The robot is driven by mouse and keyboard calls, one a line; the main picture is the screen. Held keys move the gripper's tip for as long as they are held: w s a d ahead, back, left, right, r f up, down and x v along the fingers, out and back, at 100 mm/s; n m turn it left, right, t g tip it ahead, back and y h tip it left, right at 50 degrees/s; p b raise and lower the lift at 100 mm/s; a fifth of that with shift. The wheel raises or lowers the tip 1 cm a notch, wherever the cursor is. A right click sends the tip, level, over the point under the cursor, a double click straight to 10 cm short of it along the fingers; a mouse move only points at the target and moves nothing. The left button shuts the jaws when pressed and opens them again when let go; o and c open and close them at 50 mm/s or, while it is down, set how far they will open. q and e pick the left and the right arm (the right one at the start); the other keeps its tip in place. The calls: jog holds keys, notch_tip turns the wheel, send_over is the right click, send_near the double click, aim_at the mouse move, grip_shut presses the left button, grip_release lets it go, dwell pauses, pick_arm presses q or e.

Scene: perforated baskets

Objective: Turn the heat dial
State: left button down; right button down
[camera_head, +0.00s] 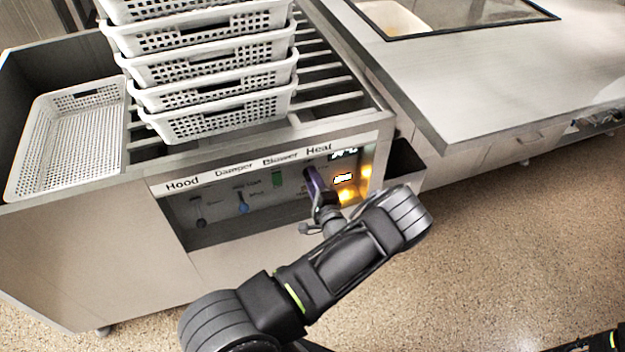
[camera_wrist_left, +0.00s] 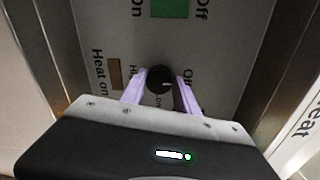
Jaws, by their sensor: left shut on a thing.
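The heat dial (camera_wrist_left: 159,79) is a round black knob on the grey control panel, seen in the left wrist view with "Heat on" and "Off" lettering around it. My left gripper (camera_wrist_left: 160,92) has its two pale purple fingers on either side of the dial, shut on it. In the head view my left gripper (camera_head: 315,187) reaches the panel (camera_head: 225,222) under the "Heat" label, and it hides the dial there. My right gripper does not show; only a dark bit at the lower right corner appears.
A green switch (camera_wrist_left: 169,8) sits beside the dial in the wrist view. Stacked white perforated baskets (camera_head: 215,117) stand on the slatted rack above the panel, with another basket (camera_head: 68,140) at the left. A steel counter (camera_head: 470,80) stands at the right. The floor in front is clear.

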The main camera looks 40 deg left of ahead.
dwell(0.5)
pick_arm(q)
jog(key=c, duration=0.9)
grip_release()
jog(key=shift+d, duration=0.1)
jog(key=v, duration=0.7)
jog(key=shift+s+d, duration=0.25)
